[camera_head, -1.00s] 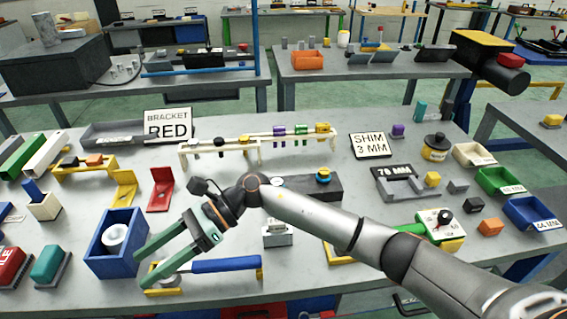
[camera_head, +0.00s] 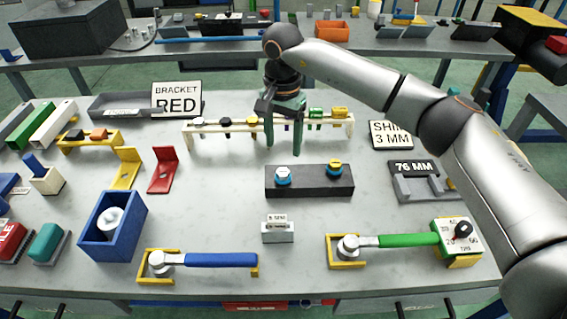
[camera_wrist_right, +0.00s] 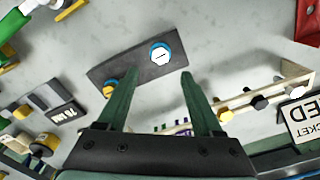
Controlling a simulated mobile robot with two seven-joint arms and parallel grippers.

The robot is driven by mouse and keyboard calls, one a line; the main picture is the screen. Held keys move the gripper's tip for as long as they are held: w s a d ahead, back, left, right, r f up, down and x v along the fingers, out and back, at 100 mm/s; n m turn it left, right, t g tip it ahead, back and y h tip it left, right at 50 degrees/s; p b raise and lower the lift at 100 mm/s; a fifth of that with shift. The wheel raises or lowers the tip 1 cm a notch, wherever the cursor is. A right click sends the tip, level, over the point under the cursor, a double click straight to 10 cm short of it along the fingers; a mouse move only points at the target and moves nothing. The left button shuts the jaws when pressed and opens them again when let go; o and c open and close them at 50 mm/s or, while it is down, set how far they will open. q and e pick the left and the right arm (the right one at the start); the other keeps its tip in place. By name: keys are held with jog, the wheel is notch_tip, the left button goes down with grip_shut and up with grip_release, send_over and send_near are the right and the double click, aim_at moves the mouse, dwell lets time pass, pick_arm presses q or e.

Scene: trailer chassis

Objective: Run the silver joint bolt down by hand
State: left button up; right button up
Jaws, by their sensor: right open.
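A dark block (camera_head: 310,187) lies mid-table. The silver-white bolt head (camera_head: 283,173) with a blue ring stands at its left end, and a yellow head (camera_head: 334,164) with a blue ring stands at its right end. In the right wrist view the silver bolt (camera_wrist_right: 160,52) sits ahead of the fingertips, with the yellow one (camera_wrist_right: 110,88) near the left finger. My right gripper (camera_head: 282,150) is open and empty, pointing down at the cream rack behind the block. It hides the rack's middle. My left gripper is not in view.
The cream rack (camera_head: 190,131) holds several coloured bolts. A blue-handled wrench (camera_head: 220,260) and a green-handled wrench (camera_head: 410,240) lie in yellow cradles at the front. A small labelled stand (camera_head: 278,234) is between them. Bare table surrounds the block.

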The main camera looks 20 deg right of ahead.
aim_at(283, 171)
notch_tip(283, 171, down, 8)
jog(key=shift+f+p, duration=0.15)
jog(key=shift+p, duration=0.5)
grip_shut()
